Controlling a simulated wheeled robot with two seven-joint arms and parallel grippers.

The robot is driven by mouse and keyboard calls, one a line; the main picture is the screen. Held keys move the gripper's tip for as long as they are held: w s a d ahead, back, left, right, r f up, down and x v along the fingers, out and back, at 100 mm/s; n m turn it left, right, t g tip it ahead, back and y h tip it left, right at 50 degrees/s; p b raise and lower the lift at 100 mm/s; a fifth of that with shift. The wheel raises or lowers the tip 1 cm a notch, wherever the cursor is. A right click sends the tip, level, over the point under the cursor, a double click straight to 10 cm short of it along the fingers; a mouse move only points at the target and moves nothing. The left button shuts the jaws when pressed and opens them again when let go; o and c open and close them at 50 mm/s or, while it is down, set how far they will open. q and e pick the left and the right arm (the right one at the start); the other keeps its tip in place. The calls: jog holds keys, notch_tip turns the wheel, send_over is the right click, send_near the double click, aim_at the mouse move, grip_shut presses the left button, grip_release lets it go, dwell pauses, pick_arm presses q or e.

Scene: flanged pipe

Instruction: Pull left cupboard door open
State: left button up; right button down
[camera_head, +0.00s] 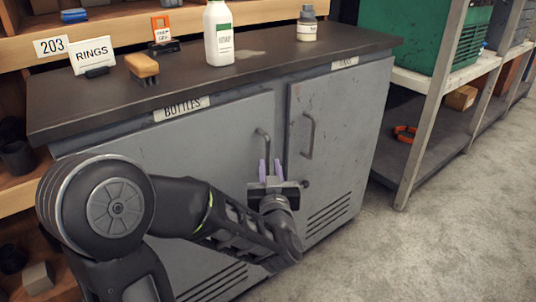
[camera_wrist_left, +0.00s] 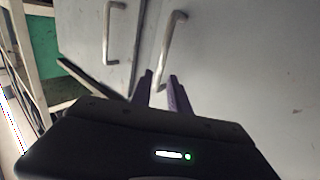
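The left cupboard door (camera_head: 200,165) is grey, carries the "BOTTLES" label above it and looks shut. Its metal bar handle (camera_head: 266,146) stands near its right edge; the handle also shows in the left wrist view (camera_wrist_left: 171,45). My left gripper (camera_head: 270,168) points at the door with its two purple fingers apart. In the left wrist view the fingers (camera_wrist_left: 162,82) lie at the near end of the handle, which shows between them. I cannot tell whether they touch it. My right gripper is not in view.
The right cupboard door (camera_head: 325,150) looks shut and has its own handle (camera_head: 308,136). On the dark countertop (camera_head: 190,75) stand a white bottle (camera_head: 218,35), a brush (camera_head: 142,66), a "RINGS" sign (camera_head: 93,55) and a small grey bottle (camera_head: 307,24). Floor (camera_head: 430,240) at right is clear.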

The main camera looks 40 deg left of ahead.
aim_at(268, 154)
pick_arm(q)
jog(key=b+x, duration=0.1)
jog(key=x, duration=0.5)
jog(key=shift+f, duration=0.1)
jog(key=shift+w+a, duration=0.3)
jog(key=shift+w, duration=0.05)
jog(key=shift+c, duration=0.2)
grip_shut()
dwell(0.8)
